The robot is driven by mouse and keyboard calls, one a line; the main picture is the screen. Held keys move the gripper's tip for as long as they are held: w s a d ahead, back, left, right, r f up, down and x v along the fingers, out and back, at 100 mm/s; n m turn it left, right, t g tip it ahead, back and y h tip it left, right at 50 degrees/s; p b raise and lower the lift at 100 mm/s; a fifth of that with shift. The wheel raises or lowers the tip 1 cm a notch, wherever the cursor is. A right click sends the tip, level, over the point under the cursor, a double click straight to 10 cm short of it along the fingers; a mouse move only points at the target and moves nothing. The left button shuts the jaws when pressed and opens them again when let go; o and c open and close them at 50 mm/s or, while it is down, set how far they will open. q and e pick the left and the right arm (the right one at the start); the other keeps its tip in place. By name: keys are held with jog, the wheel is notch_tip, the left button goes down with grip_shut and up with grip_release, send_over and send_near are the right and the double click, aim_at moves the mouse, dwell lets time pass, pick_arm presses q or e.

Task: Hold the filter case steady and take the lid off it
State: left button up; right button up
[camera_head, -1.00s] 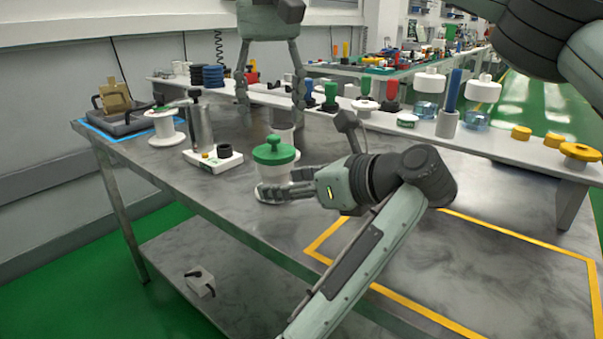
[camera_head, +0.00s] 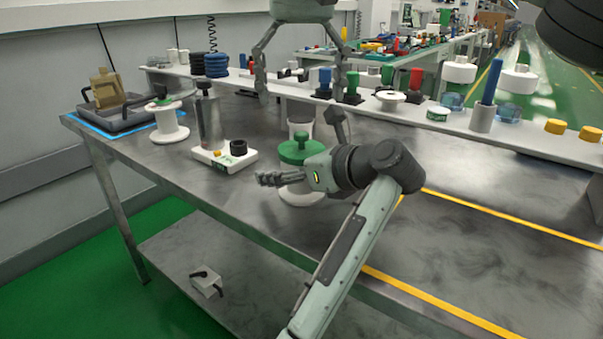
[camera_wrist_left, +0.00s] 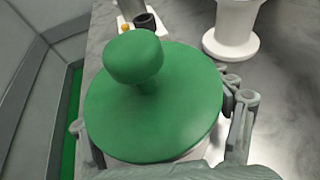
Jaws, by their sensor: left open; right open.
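The filter case (camera_head: 300,194) is a white round body with a wide green lid (camera_head: 301,153) and a green knob. It stands upright on the metal table. My left gripper (camera_head: 268,179) is open at the case's near side, just below the lid. In the left wrist view the lid (camera_wrist_left: 150,105) fills the middle, with a finger of my left gripper (camera_wrist_left: 158,127) on either side. The lid hides most of the body, so I cannot tell whether the fingers touch it. My right gripper (camera_head: 300,88) hangs open and empty above and behind the lid, fingers pointing down.
A white device (camera_head: 222,160) with a black ring, a grey cylinder (camera_head: 208,122) and a white spool (camera_head: 167,124) stand left of the case. A dark tray (camera_head: 118,117) lies at the far left. A white shelf (camera_head: 400,115) with several items runs behind. The table's right part is clear.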

pick_arm(q)
jog(key=shift+c, duration=0.4)
grip_shut()
pick_arm(e)
jog(key=shift+o, duration=0.3)
